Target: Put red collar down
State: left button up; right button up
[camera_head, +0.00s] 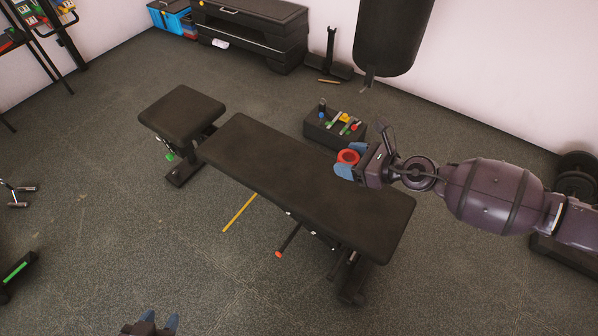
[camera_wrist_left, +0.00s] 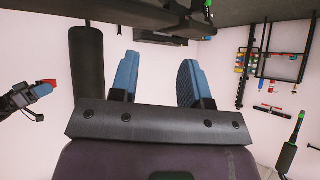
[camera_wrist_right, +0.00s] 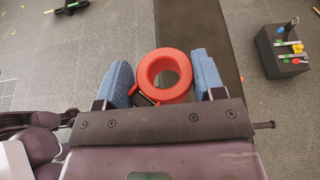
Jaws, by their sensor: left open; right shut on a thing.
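The red collar (camera_head: 348,156) is a thick ring with a small tab, held between the blue fingers of my right gripper (camera_head: 346,161), over the far long edge of the black bench (camera_head: 300,190). In the right wrist view the collar (camera_wrist_right: 186,74) sits between both fingertips, its round hole facing the camera. I cannot tell how high it is above the bench pad. My left gripper (camera_head: 160,321) is at the bottom edge of the head view, far from the collar, with its fingers apart. The left wrist view shows these fingers (camera_wrist_left: 158,75) with nothing between them.
A dark box (camera_head: 322,133) with several colored collars or clips stands behind the bench. The separate bench seat (camera_head: 182,112) is at left. A punching bag (camera_head: 392,35) hangs at the back. The bench pad is otherwise bare. A yellow strip (camera_head: 239,213) lies on the floor.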

jog(key=w+d+f+m+t+h, duration=0.1)
jog(key=w+d+f+m+t, duration=0.1)
jog(key=d+f, duration=0.2)
jog(key=m+t+h+b, duration=0.2)
jog(key=m+h+b, duration=0.1)
jog(key=b, duration=0.7)
send_over(361, 206)
notch_tip(361, 206, down, 18)
jog(key=shift+f, duration=0.1)
jog(key=shift+w+f, duration=0.1)
jog(key=shift+w, duration=0.05)
jog(key=f+b, duration=0.1)
jog(key=f, duration=0.1)
jog(key=f+b, duration=0.1)
jog(key=b, duration=0.1)
jog(key=shift+s+f, duration=0.2)
jog(key=shift+f, duration=0.15)
jog(key=shift+w+f, duration=0.1)
jog(key=shift+f, duration=0.2)
pick_arm(q)
jog(key=f, duration=0.1)
jog(key=w+f+m+t, duration=0.1)
jog(key=d+f+t, duration=0.1)
jog(key=shift+w+d+f+h+b, duration=0.1)
jog(key=shift+w+f+h+b, duration=0.2)
jog(key=shift+w+f+b, duration=0.1)
pick_arm(e)
jog(key=shift+w, duration=0.1)
